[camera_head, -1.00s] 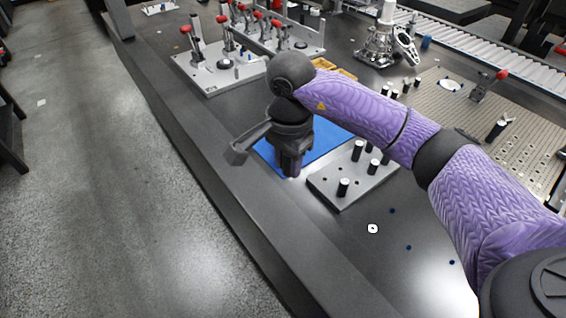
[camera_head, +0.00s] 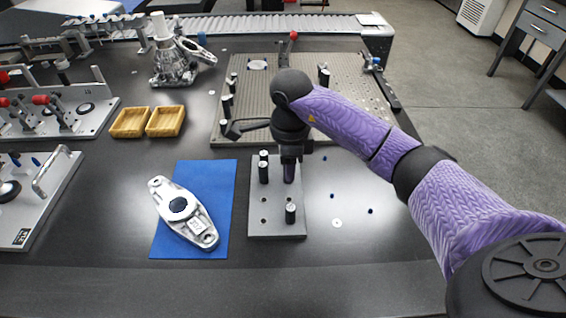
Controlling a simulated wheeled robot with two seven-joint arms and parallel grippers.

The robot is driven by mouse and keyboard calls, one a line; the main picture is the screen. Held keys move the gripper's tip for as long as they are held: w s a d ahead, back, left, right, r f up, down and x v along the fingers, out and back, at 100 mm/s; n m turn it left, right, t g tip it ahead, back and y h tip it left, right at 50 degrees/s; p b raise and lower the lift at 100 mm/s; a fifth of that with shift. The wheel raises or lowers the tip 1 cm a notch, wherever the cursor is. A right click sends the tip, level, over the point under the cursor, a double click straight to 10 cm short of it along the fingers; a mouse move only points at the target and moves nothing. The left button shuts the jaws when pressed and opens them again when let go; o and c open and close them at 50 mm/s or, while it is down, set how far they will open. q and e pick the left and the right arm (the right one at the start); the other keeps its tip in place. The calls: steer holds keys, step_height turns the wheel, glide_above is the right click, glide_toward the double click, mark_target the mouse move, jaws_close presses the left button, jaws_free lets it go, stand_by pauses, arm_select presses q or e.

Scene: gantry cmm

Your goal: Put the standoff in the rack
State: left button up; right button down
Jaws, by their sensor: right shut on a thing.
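The rack (camera_head: 277,228) is a light grey plate with holes on the dark table, at the middle of the head view. Black standoffs with pale tops stand in it: one (camera_head: 263,172) at its back left and one (camera_head: 291,213) at its front right. My right gripper (camera_head: 289,178) points down over the back right part of the rack. It is shut on a standoff, which the fingers and wrist mostly hide. I cannot tell whether that standoff touches the plate. My left gripper is not in view.
A blue mat (camera_head: 220,180) with a metal casting (camera_head: 184,212) lies left of the rack. Two yellow trays (camera_head: 165,121) stand behind it. A ribbed plate (camera_head: 232,137) with fixtures is behind the rack. A white washer (camera_head: 337,223) and small blue dots lie to the right.

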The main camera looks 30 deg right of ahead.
mark_target(289, 187)
steer(key=shift+d+f+b, duration=0.1)
steer(key=shift+f+b, duration=0.4)
steer(key=shift+f, duration=0.15)
steer(key=shift+f+b, duration=0.7)
steer(key=shift+f, duration=0.2)
steer(key=shift+f+b, duration=0.45)
steer(key=shift+f, duration=0.15)
steer(key=shift+f+b, duration=0.85)
steer(key=shift+f, duration=0.6)
steer(key=shift+r, duration=0.25)
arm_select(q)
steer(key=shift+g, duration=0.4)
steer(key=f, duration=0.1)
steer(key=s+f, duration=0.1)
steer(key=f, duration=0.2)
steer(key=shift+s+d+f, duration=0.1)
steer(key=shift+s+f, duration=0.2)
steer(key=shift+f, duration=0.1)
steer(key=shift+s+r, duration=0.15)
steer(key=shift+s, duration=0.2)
